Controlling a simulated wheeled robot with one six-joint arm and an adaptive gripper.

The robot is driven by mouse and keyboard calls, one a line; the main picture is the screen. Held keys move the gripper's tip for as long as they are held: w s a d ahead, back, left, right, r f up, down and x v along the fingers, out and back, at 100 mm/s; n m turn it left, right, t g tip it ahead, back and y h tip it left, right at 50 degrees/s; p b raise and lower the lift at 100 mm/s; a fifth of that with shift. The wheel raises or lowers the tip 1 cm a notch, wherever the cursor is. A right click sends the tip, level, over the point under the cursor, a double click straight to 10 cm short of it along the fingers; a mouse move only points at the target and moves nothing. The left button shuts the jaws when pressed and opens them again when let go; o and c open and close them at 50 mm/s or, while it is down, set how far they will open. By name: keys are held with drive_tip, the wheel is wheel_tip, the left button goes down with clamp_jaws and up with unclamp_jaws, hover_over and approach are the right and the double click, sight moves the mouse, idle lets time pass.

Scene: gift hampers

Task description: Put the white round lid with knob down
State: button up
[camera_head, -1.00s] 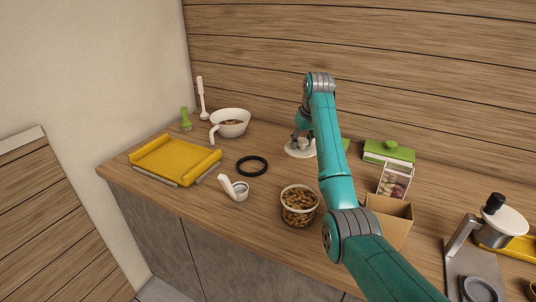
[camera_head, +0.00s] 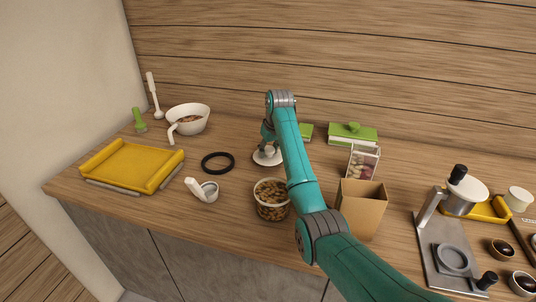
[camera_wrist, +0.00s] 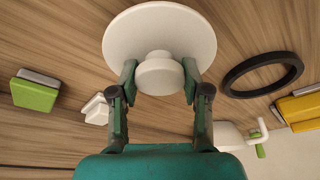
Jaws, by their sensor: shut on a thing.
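The white round lid (camera_head: 260,160) is over the wooden counter, right of the black ring. In the wrist view, the lid's round disc (camera_wrist: 160,22) fills the top middle, with its white knob (camera_wrist: 160,76) toward me. My gripper (camera_head: 268,146) is above the lid and shut on the knob; the two fingers (camera_wrist: 160,70) press it from either side. The lid looks level and low over the counter. I cannot tell whether its underside touches the wood.
The black ring (camera_head: 204,167) lies left of the lid, and a tub of nuts (camera_head: 272,212) stands in front. An open cardboard box (camera_head: 360,212), a clear box (camera_head: 363,162) and a green box (camera_head: 345,138) are to the right. A white bowl (camera_head: 181,112) is back left.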

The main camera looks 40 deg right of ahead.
sight(273, 160)
drive_tip(key=shift+f, duration=0.95)
drive_tip(key=shift+f, duration=0.15)
drive_tip(key=o, duration=1)
drive_tip(key=v, duration=1.2)
